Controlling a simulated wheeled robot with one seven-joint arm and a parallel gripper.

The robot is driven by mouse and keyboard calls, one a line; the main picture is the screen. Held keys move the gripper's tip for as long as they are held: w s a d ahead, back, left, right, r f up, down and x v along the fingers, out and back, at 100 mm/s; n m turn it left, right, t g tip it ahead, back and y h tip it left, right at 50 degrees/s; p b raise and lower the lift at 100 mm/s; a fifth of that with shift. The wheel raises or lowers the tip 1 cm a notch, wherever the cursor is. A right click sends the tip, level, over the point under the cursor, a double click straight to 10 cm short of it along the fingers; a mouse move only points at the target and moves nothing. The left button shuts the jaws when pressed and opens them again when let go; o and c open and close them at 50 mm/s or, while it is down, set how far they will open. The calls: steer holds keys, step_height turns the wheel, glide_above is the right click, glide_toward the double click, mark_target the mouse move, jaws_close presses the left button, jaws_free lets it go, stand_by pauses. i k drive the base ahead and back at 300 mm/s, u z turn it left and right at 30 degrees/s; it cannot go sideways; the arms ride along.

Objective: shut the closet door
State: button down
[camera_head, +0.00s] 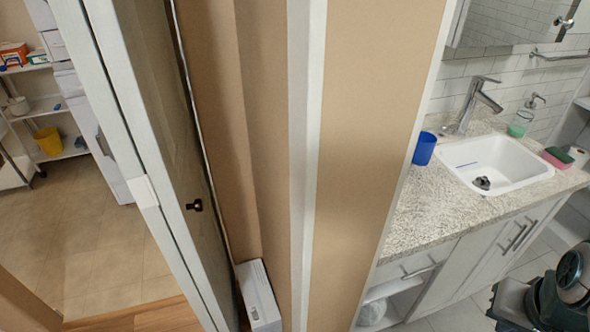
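A door (165,110) with a dark round knob (195,205) stands at the left of the head view, seen at a steep angle. It looks like the closet door, but I cannot tell for sure. Its face is brownish, and a white upright edge or frame runs along its left side with a small pale plate (143,191). I cannot tell exactly how far it stands open. A dark part of my arm shows at the lower right, far from the door. My gripper's fingertips are not in view.
A white box (258,296) stands on the floor right of the door, beside the tan wall (375,110). A counter (425,215) with a sink (497,165) and blue cup (425,148) fills the right. Shelves (45,110) stand far left, with clear tiled floor (85,250) before them.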

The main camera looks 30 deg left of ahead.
mark_target(138, 41)
steer(key=z, duration=0.1)
steer(key=k, duration=1)
steer(key=u, duration=1.2)
steer(key=i, duration=0.5)
steer(key=u, duration=0.05)
